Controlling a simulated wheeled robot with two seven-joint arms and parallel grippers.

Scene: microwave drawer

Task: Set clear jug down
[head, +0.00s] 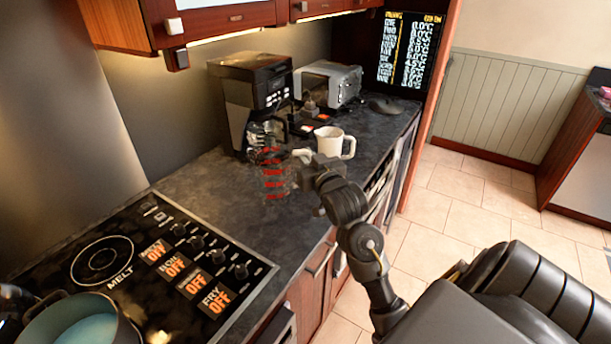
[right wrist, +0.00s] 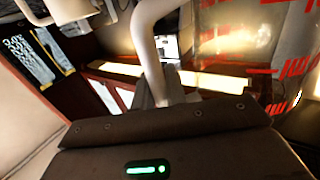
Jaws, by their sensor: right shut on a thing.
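The clear jug (head: 274,178) has red measuring marks and shows over the dark counter (head: 215,190), left of my right gripper (head: 304,168). I cannot tell whether its base touches the counter. In the right wrist view, the jug's clear wall with red marks (right wrist: 250,45) fills the upper right. Its pale handle (right wrist: 150,40) runs down to the jaws. My right gripper is shut on the jug's handle; the fingertips are partly hidden. My left gripper does not show clearly in either view.
A white mug (head: 330,143) stands close behind my right gripper. A coffee maker (head: 250,95) and a silver toaster (head: 330,84) stand farther back. The black cooktop (head: 150,250) with a pot (head: 78,322) is at front left. Bare counter lies between cooktop and jug.

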